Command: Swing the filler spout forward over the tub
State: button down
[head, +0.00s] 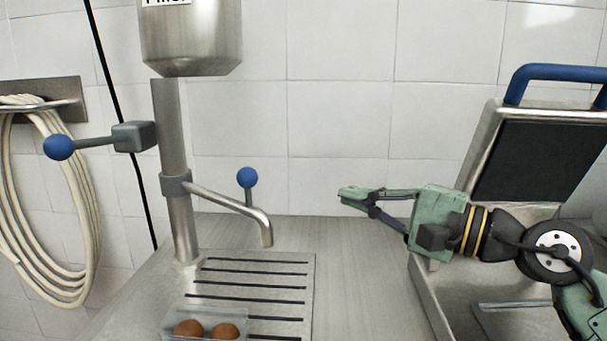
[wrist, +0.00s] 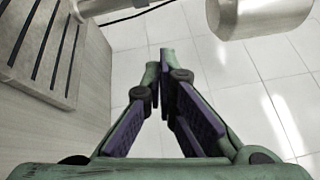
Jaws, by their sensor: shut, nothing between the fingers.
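The filler spout (head: 232,205) is a bent steel tube. It runs right from a collar on the upright post (head: 171,150), its end turned down above the back right of the slotted plate. A blue ball knob (head: 247,178) stands up by the spout. A clear tub (head: 240,325) with two brown round things in it sits at the front of the plate, partly cut off by the picture's bottom edge; the spout's end is behind it, not over it. My gripper (head: 346,194) is shut and empty, right of the spout and apart from it. Its fingertips (wrist: 158,64) also show in the wrist view.
The slotted plate (head: 290,290) also shows in the wrist view (wrist: 50,45). A steel tank (head: 192,40) tops the post. A lever with a blue ball (head: 58,147) sticks out left; a hose hangs beyond. A steel machine with a blue handle (head: 555,72) stands right. Bare counter lies between.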

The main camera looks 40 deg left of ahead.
jog(key=s+a+r+p, duration=0.1)
jog(key=s+a+p, duration=0.3)
jog(key=a, duration=0.7)
jog(key=shift+r+p, duration=0.15)
jog(key=shift+p, duration=0.9)
jog(key=shift+s, duration=0.1)
